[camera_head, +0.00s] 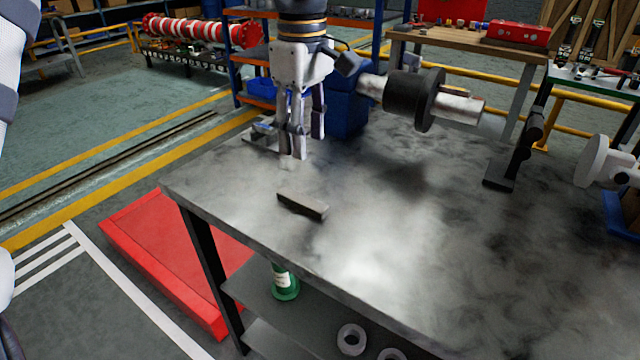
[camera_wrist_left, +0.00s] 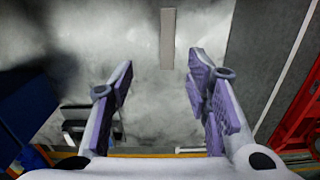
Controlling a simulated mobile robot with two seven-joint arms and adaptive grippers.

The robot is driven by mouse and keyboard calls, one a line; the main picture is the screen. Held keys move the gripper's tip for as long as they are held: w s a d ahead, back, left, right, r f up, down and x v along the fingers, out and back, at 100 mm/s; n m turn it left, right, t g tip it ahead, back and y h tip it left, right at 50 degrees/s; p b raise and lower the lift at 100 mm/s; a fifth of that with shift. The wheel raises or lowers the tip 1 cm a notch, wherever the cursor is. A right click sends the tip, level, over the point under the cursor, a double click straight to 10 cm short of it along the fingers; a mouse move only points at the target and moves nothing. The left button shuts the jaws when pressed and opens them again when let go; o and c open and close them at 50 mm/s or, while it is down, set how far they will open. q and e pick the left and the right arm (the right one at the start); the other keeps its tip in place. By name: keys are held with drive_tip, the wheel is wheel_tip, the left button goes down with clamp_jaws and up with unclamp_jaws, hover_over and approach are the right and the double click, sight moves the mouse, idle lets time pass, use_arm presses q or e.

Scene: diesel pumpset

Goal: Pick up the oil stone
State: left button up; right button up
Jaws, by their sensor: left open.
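The oil stone (camera_head: 302,206) is a small grey-brown rectangular bar lying flat on the dark metal table (camera_head: 400,265), near its left front edge. In the left wrist view the stone (camera_wrist_left: 167,38) shows as an upright grey bar, ahead of and between the fingers. My left gripper (camera_head: 300,150) points down above the table, behind the stone and apart from it. In the left wrist view its purple-padded fingers (camera_wrist_left: 160,90) are spread with nothing between them. My right gripper is not in view.
A shaft with a dark disc (camera_head: 408,98) stands over the back of the table, right of my gripper. A small metal item (camera_head: 262,132) lies by the left back edge. A black stand (camera_head: 500,182) is further right. The table around the stone is clear.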

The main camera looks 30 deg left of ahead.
sight(302, 199)
use_arm(q)
drive_tip(key=f, duration=0.3)
drive_tip(key=s+f, duration=0.1)
drive_tip(key=f, duration=0.7)
drive_tip(key=shift+s+a, duration=0.15)
drive_tip(key=shift+a, duration=0.05)
drive_tip(key=shift+f, duration=0.35)
clamp_jaws()
